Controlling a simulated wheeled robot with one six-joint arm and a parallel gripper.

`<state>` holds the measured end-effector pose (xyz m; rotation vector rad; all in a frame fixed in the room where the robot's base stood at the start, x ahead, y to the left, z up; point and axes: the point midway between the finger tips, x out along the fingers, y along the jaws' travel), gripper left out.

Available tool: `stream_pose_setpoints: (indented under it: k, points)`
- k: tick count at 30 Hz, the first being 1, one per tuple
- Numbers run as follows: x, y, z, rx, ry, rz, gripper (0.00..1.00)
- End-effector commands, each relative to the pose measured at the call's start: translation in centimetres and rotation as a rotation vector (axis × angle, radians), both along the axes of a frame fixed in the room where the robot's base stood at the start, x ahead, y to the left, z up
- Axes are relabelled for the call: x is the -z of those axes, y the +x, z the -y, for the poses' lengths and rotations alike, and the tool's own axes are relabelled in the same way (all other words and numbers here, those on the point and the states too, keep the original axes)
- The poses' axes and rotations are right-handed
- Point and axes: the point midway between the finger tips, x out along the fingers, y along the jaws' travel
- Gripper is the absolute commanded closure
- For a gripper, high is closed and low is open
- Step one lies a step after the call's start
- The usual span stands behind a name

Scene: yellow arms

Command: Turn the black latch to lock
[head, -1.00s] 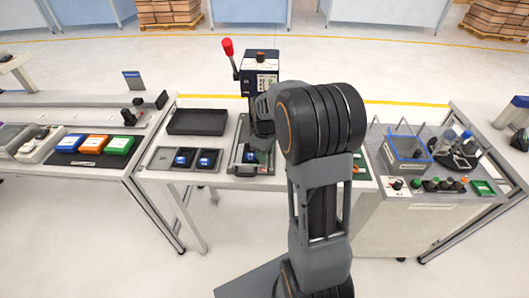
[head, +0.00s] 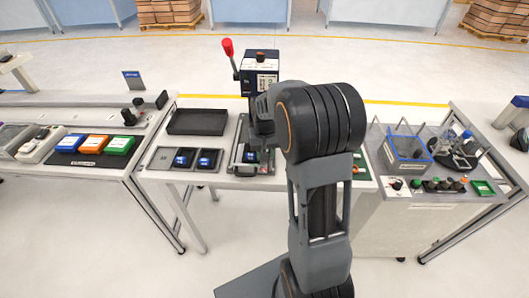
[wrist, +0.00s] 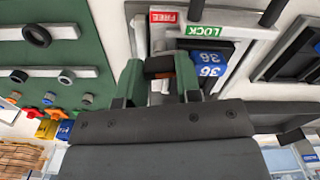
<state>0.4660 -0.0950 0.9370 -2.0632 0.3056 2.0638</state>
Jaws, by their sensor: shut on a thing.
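The black latch (wrist: 159,66) sits between the two fingertips of my gripper (wrist: 160,77) in the wrist view. The gripper is shut on it, and the fingers hide part of it. A red FREE label (wrist: 167,17) and a green LOCK label (wrist: 203,30) are on the fixture beyond the fingers. A blue block marked 36 (wrist: 209,58) lies in the fixture to the right of the latch. In the head view the fixture (head: 240,170) is on the middle table, and my arm hides much of the gripper and latch.
A press with a red-knobbed lever (head: 227,47) stands behind the fixture. A tray with two blue blocks (head: 183,158) lies to the left, with an empty black tray (head: 197,121) behind it. A green board with knobs (wrist: 45,75) is at left in the wrist view.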

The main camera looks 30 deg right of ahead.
Motion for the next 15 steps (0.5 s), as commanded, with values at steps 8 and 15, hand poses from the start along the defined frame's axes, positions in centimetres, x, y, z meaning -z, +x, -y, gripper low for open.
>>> stream_pose_setpoints:
  k: [8, 15]
  points:
    - [-0.05, 0.02, 0.01, 0.153, 0.0, 0.001, 0.92]
    - [-0.05, 0.02, 0.0, 0.219, 0.0, 0.001, 0.92]
